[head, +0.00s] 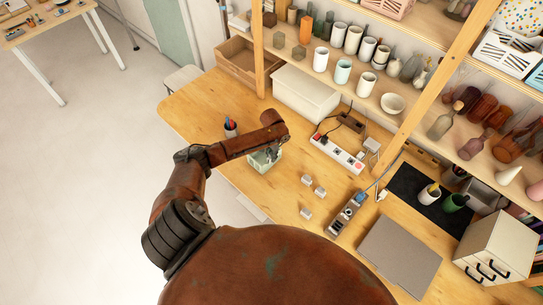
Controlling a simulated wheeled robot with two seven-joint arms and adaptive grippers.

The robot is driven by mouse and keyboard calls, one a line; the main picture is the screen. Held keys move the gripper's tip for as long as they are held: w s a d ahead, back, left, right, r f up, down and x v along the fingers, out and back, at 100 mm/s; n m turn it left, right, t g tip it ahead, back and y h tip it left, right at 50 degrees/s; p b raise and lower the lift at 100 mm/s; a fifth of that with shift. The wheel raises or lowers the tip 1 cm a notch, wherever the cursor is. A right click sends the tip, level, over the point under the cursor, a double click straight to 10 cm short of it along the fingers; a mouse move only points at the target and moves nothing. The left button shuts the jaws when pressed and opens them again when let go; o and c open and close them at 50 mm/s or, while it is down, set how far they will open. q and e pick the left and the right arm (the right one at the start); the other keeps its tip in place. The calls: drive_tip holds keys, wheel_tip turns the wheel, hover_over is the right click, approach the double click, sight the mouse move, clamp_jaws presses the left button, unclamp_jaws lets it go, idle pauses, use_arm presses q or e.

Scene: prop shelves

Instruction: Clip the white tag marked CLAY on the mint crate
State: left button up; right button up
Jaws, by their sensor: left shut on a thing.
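The mint crate (263,165) stands on the wooden table, small and pale green, partly hidden under my left gripper. My left gripper (270,152) is at the crate's upper edge, pointing down, shut on a small pale thing that looks like a white tag. The gripper mostly hides it, and no lettering can be read. Three small white pieces, (307,180), (320,192) and (306,213), lie on the table right of the crate; their markings are too small to read. My right gripper is not in view.
A white box (305,92) is at the back. Power strips (337,154) and (346,214) lie to the right, with a grey board (400,254) nearer. Shelves of pottery rise behind.

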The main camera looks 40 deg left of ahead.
use_arm(q)
drive_tip(key=shift+f, duration=1.2)
idle(1.5)
drive_tip(key=shift+f, duration=0.1)
idle(0.8)
drive_tip(key=o, duration=0.8)
drive_tip(key=shift+o, duration=0.2)
wheel_tip(320, 180, up, 12)
idle(0.5)
